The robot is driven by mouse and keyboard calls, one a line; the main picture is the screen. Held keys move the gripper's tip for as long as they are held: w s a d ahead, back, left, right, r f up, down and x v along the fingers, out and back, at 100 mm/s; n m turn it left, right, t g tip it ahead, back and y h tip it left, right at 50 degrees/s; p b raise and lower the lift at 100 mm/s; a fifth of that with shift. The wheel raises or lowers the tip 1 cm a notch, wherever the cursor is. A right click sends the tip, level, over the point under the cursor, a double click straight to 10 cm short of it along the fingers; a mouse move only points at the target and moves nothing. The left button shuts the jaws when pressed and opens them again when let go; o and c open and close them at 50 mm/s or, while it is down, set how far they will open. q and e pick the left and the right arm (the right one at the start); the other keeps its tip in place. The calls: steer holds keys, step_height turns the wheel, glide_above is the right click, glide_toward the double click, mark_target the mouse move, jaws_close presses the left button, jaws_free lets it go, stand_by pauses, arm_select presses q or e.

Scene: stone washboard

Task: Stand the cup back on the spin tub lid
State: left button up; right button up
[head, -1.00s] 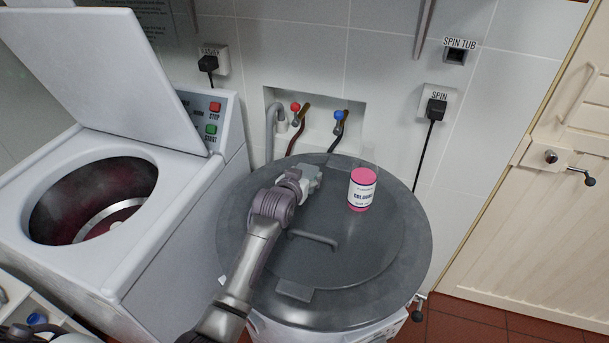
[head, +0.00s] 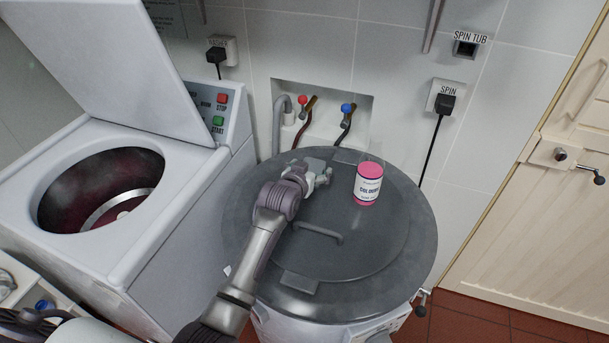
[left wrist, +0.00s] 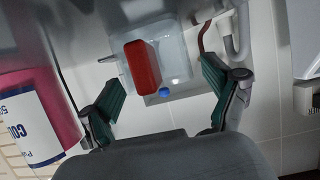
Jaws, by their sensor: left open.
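The spin tub's round grey lid (head: 265,240) has a raised handle. My left gripper (head: 322,176) is open and empty low over its far part. I cannot tell whether the block is inside or behind. The cup's pose is unclear. My right gripper is out of view.
A pink-and-white tin (head: 368,184) stands on the lid right of my gripper, also close at left in the wrist view (left wrist: 35,115). Wall taps (head: 347,109) sit in a recess behind the tub. The open washer (head: 180,190) stands at left.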

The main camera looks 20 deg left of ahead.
arm_select(q)
steer(key=v, duration=1.1)
steer(key=shift+s+r+b, duration=0.15)
steer(key=shift+s+b, duration=0.2)
steer(key=shift+b, duration=0.05)
steer(key=shift+s, duration=0.1)
